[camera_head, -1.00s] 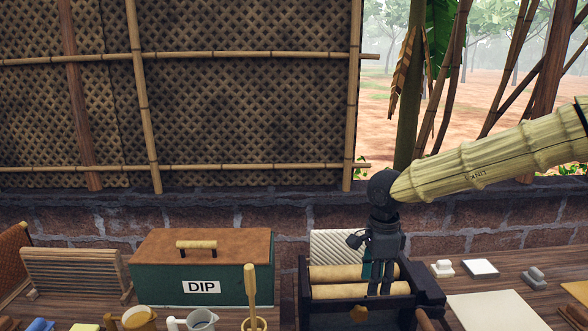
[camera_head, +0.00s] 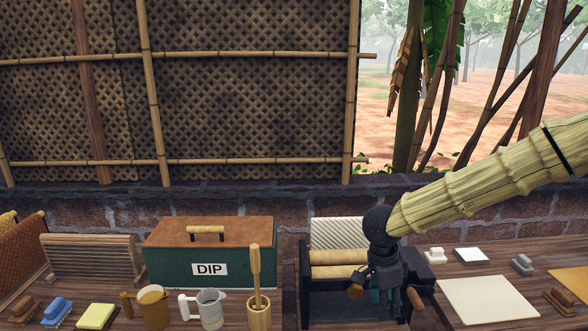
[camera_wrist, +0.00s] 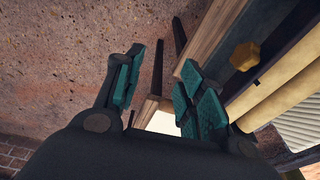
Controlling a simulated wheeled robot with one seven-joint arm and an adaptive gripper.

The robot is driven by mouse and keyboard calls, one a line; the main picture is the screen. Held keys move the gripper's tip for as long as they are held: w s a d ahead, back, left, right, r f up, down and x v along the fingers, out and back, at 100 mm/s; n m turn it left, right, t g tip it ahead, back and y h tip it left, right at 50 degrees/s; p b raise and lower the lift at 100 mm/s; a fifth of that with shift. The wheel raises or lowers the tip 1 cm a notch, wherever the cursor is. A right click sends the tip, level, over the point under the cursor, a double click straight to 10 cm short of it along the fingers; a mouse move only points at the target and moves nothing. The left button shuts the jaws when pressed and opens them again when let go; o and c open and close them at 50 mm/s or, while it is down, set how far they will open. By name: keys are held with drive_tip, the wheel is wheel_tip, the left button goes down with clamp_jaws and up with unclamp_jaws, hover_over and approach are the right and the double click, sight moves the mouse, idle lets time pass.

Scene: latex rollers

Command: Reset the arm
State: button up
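My gripper (camera_head: 385,292) hangs from the pale bamboo-like arm at the right, at the front right of the roller frame. In the wrist view its two teal-padded fingers (camera_wrist: 163,88) are apart, with nothing held between them. The frame holds two tan rollers (camera_head: 338,257); they also show at the right of the wrist view (camera_wrist: 285,92). A yellow knob (camera_wrist: 243,56) sits on the frame's side. My gripper hides part of the frame's right side in the head view.
A green box marked DIP (camera_head: 162,265) stands left of the rollers. Mugs (camera_head: 210,308), a mortar with pestle (camera_head: 258,312), brushes and a yellow sponge (camera_head: 97,316) lie at the front left. A pale sheet (camera_head: 487,300) and small blocks lie right. A brick wall runs behind.

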drive_tip(key=s+d+f+n+t+h, duration=0.15)
drive_tip(key=s+f+n, duration=0.3)
drive_tip(key=f, duration=0.75)
drive_tip(key=s+d+f+n+t+h, duration=0.1)
drive_tip(key=s+d+f+n, duration=0.3)
drive_tip(key=f, duration=0.8)
drive_tip(key=s+a+f+n+g+y, duration=0.1)
drive_tip(key=s+f+n, duration=0.3)
drive_tip(key=s, duration=0.9)
drive_tip(key=s+a+f+n+g+y, duration=0.1)
drive_tip(key=s+a+f+n+y, duration=0.2)
drive_tip(key=s+f, duration=0.4)
drive_tip(key=s, duration=0.6)
drive_tip(key=shift+s+a+f+n+g, duration=0.15)
drive_tip(key=shift+a+f+n+g, duration=0.2)
drive_tip(key=shift+a+f, duration=0.05)
